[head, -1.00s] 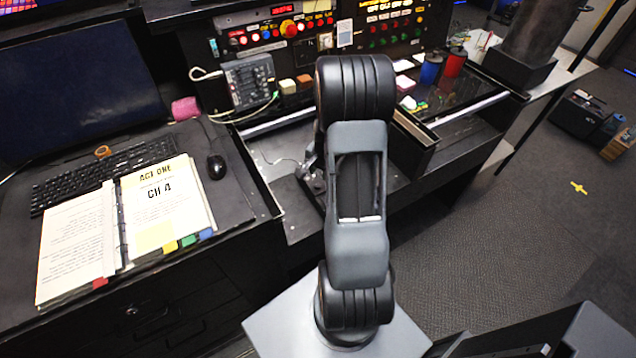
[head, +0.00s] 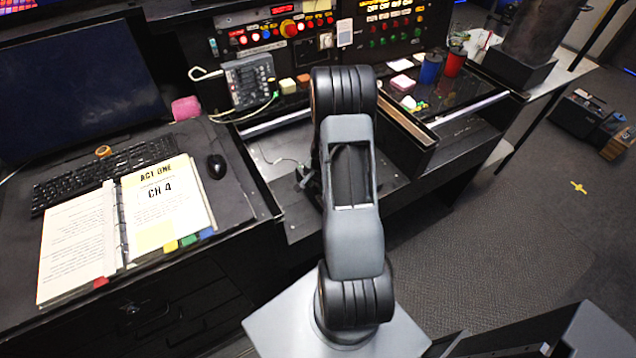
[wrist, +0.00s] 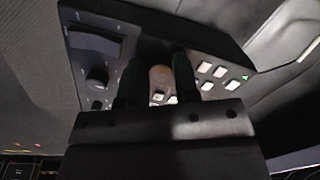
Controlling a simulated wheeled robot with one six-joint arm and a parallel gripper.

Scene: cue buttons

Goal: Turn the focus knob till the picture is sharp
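In the wrist view, a dark control panel (wrist: 213,48) lies beyond my gripper (wrist: 156,72). The gripper's two dark fingers are apart, with a pale brown round thing (wrist: 160,77) showing between them. I cannot tell whether either finger touches it. A dark round knob (wrist: 97,78) with a light mark sits left of the fingers, below a small dark window (wrist: 95,43). The labels are too small to read, so I cannot tell which is the focus knob. No focus picture can be made out. In the head view my arm hides the gripper.
In the wrist view, several pale buttons (wrist: 204,68) and a green light (wrist: 245,77) sit right of the fingers. In the head view, an open binder (head: 160,205), keyboard (head: 100,175) and dark monitor (head: 75,90) stand left. Blue (head: 430,68) and red (head: 454,62) cups stand right.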

